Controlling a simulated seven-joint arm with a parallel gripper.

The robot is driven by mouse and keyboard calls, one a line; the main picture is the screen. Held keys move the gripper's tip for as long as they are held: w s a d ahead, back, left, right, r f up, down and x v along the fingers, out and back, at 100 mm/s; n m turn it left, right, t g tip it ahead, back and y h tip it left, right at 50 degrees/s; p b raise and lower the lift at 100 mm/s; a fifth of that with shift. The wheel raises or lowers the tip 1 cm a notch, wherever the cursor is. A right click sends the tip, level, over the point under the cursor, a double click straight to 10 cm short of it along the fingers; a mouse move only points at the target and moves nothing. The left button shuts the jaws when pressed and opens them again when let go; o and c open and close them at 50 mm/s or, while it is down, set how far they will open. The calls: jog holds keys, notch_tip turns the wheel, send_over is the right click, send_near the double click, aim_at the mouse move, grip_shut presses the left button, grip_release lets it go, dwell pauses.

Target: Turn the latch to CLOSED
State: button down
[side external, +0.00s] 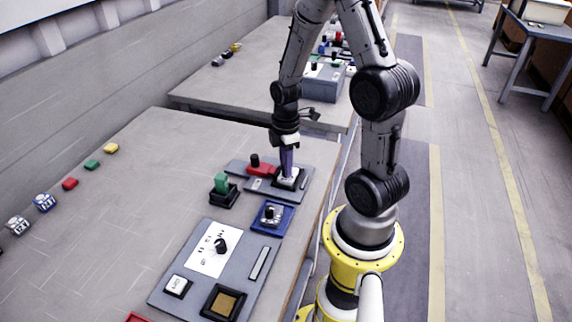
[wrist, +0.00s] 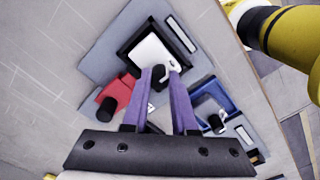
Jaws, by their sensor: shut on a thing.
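A grey panel (side external: 236,168) on the bench carries a red piece with a black knob (side external: 254,160) and, to its right, a white piece in a black square frame (side external: 290,184). My gripper (side external: 287,168) points straight down over the white piece. In the wrist view, my purple fingers (wrist: 163,80) are shut on a small black knob (wrist: 158,71) at the near end of the white piece (wrist: 150,50). I cannot read any OPEN or CLOSED marking, nor tell for sure which piece is the latch.
A blue-framed unit with a knob (side external: 272,216) stands close in front. A green block in a black holder (side external: 222,188) is to the left. A larger panel (side external: 258,240) with a dial and buttons lies nearer the camera. Small coloured blocks line the bench's left. The bench middle (side external: 150,165) is clear.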

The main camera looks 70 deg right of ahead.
dwell(0.4)
jog(key=m, duration=1.3)
jog(key=shift+m, duration=2.4)
jog(key=c, duration=0.7)
grip_release()
